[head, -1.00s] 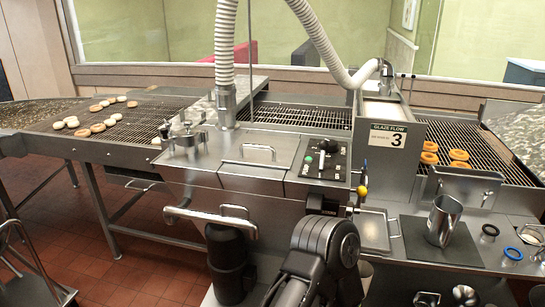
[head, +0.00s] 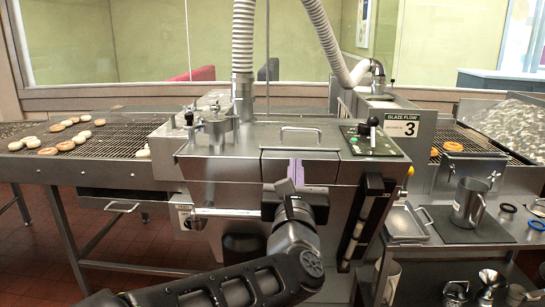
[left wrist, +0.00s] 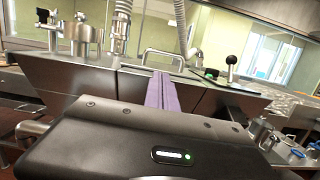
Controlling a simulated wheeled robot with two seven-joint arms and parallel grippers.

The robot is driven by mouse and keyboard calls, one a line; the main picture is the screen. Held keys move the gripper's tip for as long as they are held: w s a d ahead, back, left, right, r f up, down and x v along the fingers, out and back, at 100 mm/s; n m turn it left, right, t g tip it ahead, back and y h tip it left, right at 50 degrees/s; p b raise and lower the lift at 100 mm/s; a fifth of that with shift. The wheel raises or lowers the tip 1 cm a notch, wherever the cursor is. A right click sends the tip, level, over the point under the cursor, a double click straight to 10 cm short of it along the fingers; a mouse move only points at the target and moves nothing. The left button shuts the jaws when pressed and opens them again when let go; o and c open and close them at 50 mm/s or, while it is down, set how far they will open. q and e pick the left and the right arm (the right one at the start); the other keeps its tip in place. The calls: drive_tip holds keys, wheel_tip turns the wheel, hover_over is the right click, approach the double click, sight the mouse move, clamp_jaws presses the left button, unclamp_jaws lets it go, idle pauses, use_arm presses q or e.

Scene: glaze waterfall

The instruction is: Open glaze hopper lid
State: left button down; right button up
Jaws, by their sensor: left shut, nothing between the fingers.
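The glaze hopper lid (head: 325,140) is a flat steel plate on top of the hopper (head: 225,170), lying closed. Its bar handle (head: 301,130) stands on top; the handle also shows in the left wrist view (left wrist: 163,52). My left gripper (head: 296,164) has purple fingers, shut and empty, in front of the hopper's front face and below the handle in the head view. In the left wrist view the closed fingers (left wrist: 160,90) point toward the handle, and I see no contact with it. My right gripper is not in view.
A control panel with a black-knobbed lever (head: 371,141) is right of the lid. A white hose (head: 243,40) rises behind it. A horizontal steel bar handle (head: 225,211) runs along the hopper front. A steel pitcher (head: 468,203) stands on the right counter. Donuts lie on the left conveyor (head: 110,137).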

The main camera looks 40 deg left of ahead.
sight(296, 130)
use_arm(q)
drive_tip(key=shift+s+r, duration=0.1)
drive_tip(key=shift+r, duration=0.1)
drive_tip(key=shift+a, duration=0.1)
drive_tip(key=p+x, duration=0.2)
drive_tip(key=x, duration=0.8)
idle(0.4)
drive_tip(key=shift+r+p, duration=0.55)
drive_tip(key=shift+p, duration=0.45)
drive_tip(key=shift+r, duration=0.1)
